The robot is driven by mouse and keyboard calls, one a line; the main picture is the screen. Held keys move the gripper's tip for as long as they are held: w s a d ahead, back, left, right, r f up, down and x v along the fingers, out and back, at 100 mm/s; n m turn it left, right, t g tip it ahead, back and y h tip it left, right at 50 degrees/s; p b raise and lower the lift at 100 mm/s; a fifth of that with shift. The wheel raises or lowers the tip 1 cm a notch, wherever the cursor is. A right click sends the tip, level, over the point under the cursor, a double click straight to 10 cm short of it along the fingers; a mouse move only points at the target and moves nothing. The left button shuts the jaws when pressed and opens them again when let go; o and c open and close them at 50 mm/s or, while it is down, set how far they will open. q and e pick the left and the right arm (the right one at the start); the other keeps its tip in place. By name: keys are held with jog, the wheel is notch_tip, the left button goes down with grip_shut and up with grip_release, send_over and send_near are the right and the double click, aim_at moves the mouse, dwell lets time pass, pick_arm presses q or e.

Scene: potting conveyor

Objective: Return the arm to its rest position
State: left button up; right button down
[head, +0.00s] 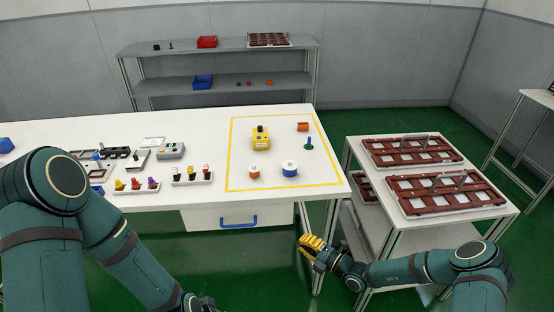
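My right gripper (311,244), with yellow fingers, hangs in front of the white table's right front corner, to the left of the white cart. Nothing shows in it, but its fingers are small and seen from the side, so I cannot tell whether it is open or shut. My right arm comes in from the lower right. My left arm comes in from the left and bends down to the bottom edge, and its gripper is out of the picture.
The white table (205,205) holds a yellow-outlined area with a yellow device (261,139) and several small parts. A blue-handled drawer (238,221) is under it. The cart (388,217) at right carries brown trays (446,193). A grey shelf (225,88) stands behind. Green floor is free between.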

jog(key=s+a+f+n+g+h, duration=0.1)
jog(key=s+a+f+n+g, duration=0.1)
jog(key=s+a+n+g, duration=0.55)
jog(key=s+a+f+n+g+h, duration=0.15)
jog(key=s+n+g, duration=0.35)
jog(key=s+n, duration=0.6)
jog(key=s+d+r+n+h, duration=0.2)
jog(key=s+n+h, duration=0.1)
jog(key=n, duration=0.9)
jog(key=s+d+r+n+t+h, duration=0.1)
jog(key=s+d+r+n+h, duration=0.1)
jog(key=n, duration=1)
jog(key=shift+s+d+r+h, duration=0.25)
jog(key=shift+s+h, duration=0.4)
jog(key=shift+h, duration=0.1)
jog(key=shift+n+t, duration=0.25)
